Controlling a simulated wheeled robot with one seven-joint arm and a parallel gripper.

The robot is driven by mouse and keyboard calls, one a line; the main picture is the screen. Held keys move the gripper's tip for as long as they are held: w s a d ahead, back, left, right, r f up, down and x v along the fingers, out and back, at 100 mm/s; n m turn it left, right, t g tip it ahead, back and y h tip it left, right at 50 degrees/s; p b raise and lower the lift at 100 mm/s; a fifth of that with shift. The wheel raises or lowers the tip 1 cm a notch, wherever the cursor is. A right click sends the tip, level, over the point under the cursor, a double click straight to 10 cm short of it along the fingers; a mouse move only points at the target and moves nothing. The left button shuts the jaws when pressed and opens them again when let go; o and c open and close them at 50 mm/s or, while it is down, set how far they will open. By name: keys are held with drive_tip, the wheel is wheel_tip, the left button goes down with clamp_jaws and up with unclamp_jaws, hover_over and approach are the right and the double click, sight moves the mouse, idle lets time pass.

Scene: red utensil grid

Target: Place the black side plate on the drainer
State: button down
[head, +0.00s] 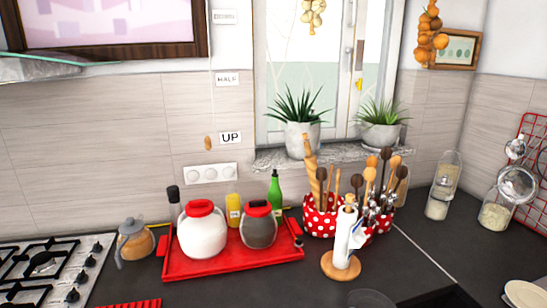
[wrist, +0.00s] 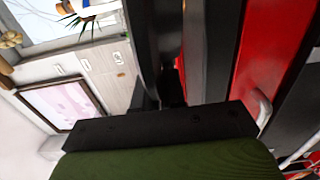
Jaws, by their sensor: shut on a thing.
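My gripper (wrist: 172,62) shows only in the wrist view, with its dark fingers reaching up from a black crossbar. It is shut on a dark thing, which I take to be the black side plate; it blends with the black fingers and its outline is hard to make out. The head view shows neither my gripper nor a plate in it. A dark round rim (head: 370,299) is cut off at the bottom of the head view; I cannot tell what it is. I cannot identify the drainer for sure; a red slatted edge (head: 130,304) shows at the bottom left.
A red tray (head: 235,262) with jars and bottles stands by the wall. Right of it are spotted utensil pots (head: 320,219) and a paper-towel holder (head: 341,264). A gas hob (head: 45,265) is at left, pale plates (head: 524,293) at lower right. A red front (wrist: 270,40) is near my gripper.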

drive_tip(key=s+a+r+n+g+y, duration=0.1)
drive_tip(key=s+a+n+y, duration=0.3)
drive_tip(key=a, duration=0.6)
drive_tip(key=shift+s+a+g+y, duration=0.3)
drive_tip(key=shift+s+g+y, duration=0.2)
drive_tip(key=shift+y, duration=0.5)
